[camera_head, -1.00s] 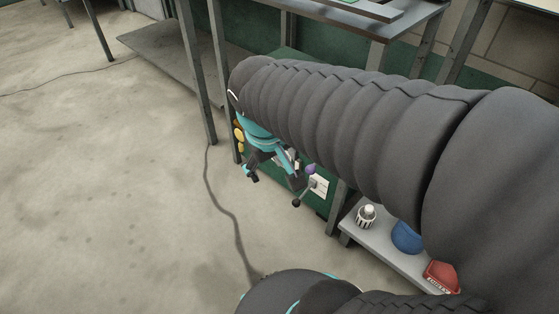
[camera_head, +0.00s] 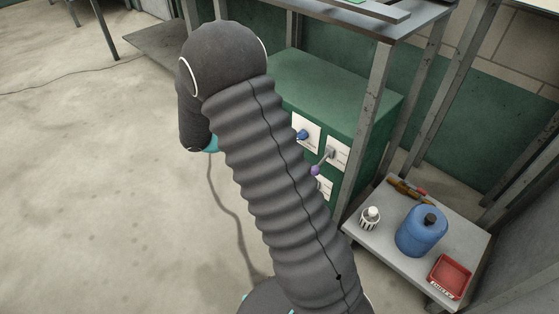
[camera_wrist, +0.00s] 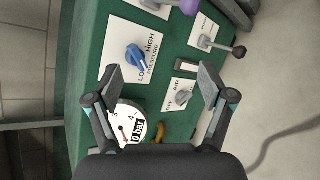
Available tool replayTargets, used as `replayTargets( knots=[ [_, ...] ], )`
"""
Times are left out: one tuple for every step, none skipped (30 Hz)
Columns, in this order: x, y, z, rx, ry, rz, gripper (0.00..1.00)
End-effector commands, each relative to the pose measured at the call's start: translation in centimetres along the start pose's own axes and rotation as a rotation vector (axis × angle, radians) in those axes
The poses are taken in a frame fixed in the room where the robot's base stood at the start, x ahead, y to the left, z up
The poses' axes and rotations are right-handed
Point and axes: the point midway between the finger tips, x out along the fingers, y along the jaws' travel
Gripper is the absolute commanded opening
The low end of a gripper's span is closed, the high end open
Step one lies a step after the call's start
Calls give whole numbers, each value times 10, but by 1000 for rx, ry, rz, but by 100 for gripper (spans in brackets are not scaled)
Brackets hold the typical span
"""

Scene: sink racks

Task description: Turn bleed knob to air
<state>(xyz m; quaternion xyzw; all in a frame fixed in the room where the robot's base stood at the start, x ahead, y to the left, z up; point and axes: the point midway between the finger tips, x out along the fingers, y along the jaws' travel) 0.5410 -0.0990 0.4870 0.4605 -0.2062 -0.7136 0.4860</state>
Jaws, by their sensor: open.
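A small grey knob (camera_wrist: 184,98) sits on a white plate in the wrist view; its lettering is partly legible and seems to include "AIR". I take it to be the bleed knob. It is on a green panel (camera_wrist: 90,75), whose cabinet also shows in the head view (camera_head: 325,85). My gripper (camera_wrist: 172,78) is open and empty in the wrist view, its fingers spread to either side of the knob in the picture. I cannot tell how far they are from the panel. My arm hides the gripper in the head view.
Near the knob are a blue pressure knob (camera_wrist: 137,56), a 0 bar gauge (camera_wrist: 127,128), a lever with a black ball (camera_wrist: 238,52) and a purple ball (camera_wrist: 190,6). A low shelf holds a blue canister (camera_head: 420,236) and red tray (camera_head: 450,277). A table leg (camera_head: 364,135) stands close by.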

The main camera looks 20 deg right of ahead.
Motion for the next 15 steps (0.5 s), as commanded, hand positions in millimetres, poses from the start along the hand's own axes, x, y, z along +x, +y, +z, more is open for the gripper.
replayTargets(
  knots=[
    [6, -9, -18, -33, -12, 47, 81],
    [9, -13, -27, -47, -16, 76, 81],
    [13, -18, -38, -65, -21, 115, 81],
    [16, -22, -48, -80, -24, 144, 81],
    [19, -27, -57, -93, -26, 173, 81],
    [23, -34, -68, -112, -28, 212, 81],
    [26, -39, -78, -126, -28, 241, 81],
    [29, -45, -86, -139, -28, 270, 81],
    [32, -53, -98, -156, -25, 309, 81],
    [35, -59, -106, -170, -23, 338, 81],
    [38, -66, -115, -183, -20, 367, 81],
    [42, -75, -126, -200, -15, 404, 81],
    [45, -82, -134, -213, -10, 432, 81],
    [47, -89, -141, -223, -4, 459, 81],
    [51, -99, -150, -239, 3, 491, 81]
  ],
)
